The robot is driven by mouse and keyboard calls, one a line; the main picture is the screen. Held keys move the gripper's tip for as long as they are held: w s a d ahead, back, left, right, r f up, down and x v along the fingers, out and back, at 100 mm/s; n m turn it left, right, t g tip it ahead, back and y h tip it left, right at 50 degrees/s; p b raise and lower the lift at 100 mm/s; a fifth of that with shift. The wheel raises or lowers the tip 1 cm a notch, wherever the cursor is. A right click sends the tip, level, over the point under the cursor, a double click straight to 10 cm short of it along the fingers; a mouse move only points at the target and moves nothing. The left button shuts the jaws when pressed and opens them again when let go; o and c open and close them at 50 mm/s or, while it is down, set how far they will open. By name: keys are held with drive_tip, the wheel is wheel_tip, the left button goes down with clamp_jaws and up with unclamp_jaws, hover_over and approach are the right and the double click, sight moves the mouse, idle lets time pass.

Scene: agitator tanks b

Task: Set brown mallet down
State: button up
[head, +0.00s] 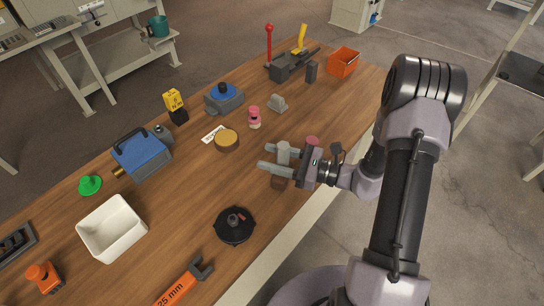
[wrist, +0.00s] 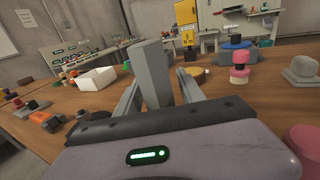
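The brown mallet shows in the head view as a pale grey upright handle (head: 284,151) above a brown block (head: 279,182). My gripper (head: 264,166) reaches in from the right with its two fingers on either side of the handle, shut on it. In the wrist view, the grey handle (wrist: 152,75) stands upright between the fingers of my gripper (wrist: 157,90) and fills most of the space between them. The fingers partly hide the mallet's lower part in the head view. I cannot tell whether the block touches the wooden bench (head: 185,212).
A black round part (head: 234,226) lies front-left of the gripper and a tan-topped disc (head: 226,140) behind it. A white bin (head: 112,229) is at left. Bare wood lies around the mallet.

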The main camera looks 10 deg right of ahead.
drive_tip(key=shift+r, duration=0.25)
drive_tip(key=p+v, duration=0.2)
drive_tip(key=v, duration=0.9)
drive_tip(key=shift+d+p, duration=0.3)
drive_tip(key=shift+p, duration=0.1)
drive_tip(key=s+a+r+n+g+h, duration=0.7)
drive_tip(key=s+a+r+n+g, duration=0.3)
drive_tip(key=a+r+n, duration=0.3)
drive_tip(key=s+d+r+n+t+h, duration=0.2)
drive_tip(key=s+r+n+t+h, duration=0.2)
drive_tip(key=r+n+t+h, duration=0.2)
drive_tip(key=shift+s+r+n, duration=0.15)
drive_tip(key=shift+r+n, duration=0.25)
drive_tip(key=shift+n, duration=0.1)
